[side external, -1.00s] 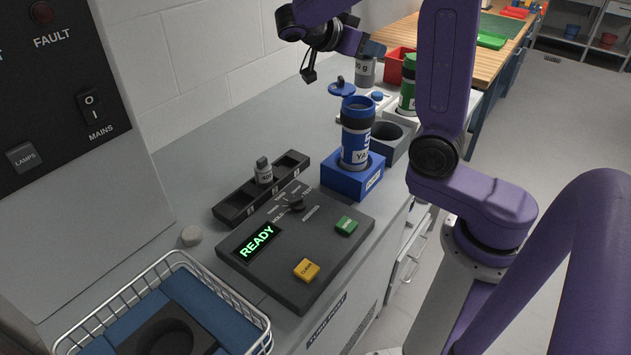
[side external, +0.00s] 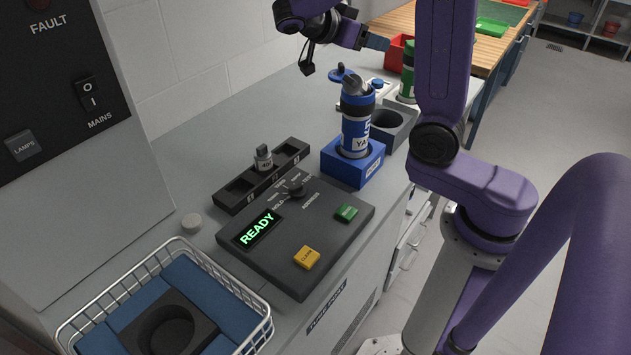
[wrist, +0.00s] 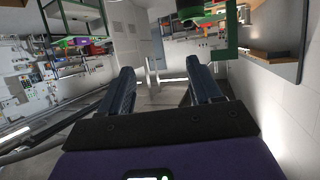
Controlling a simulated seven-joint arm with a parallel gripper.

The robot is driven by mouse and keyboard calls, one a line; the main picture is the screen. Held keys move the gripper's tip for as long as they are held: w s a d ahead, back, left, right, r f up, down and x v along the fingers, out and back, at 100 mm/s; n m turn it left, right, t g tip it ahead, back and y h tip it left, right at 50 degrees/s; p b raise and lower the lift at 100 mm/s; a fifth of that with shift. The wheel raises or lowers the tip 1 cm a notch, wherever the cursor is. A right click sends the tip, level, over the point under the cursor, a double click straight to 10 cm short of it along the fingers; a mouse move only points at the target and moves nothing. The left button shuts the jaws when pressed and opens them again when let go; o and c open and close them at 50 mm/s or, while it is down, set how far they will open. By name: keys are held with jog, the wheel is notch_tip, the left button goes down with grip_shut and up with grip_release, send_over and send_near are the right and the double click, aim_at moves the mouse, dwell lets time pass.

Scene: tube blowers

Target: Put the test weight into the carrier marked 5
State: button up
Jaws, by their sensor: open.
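The carrier marked 5 (side external: 356,128) is a blue-banded tube standing upright in a blue holder (side external: 352,168). Its blue lid (side external: 343,74) is swung open at the left of the mouth. A grey piece that looks like the test weight (side external: 357,86) is at the mouth, tilted and partly sticking out; how deep it sits I cannot tell. My gripper (side external: 376,42) is above and slightly right of the carrier, apart from it. In the wrist view my gripper (wrist: 160,85) is open with nothing between its fingers.
A green-banded carrier (side external: 407,82) stands behind, near a red bin (side external: 398,52). An empty grey holder (side external: 393,126) is right of the blue one. A control panel (side external: 294,240) reading READY, a black rack (side external: 262,174) and a wire basket (side external: 165,300) are in front.

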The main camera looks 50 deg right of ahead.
jog(key=v, duration=1.7)
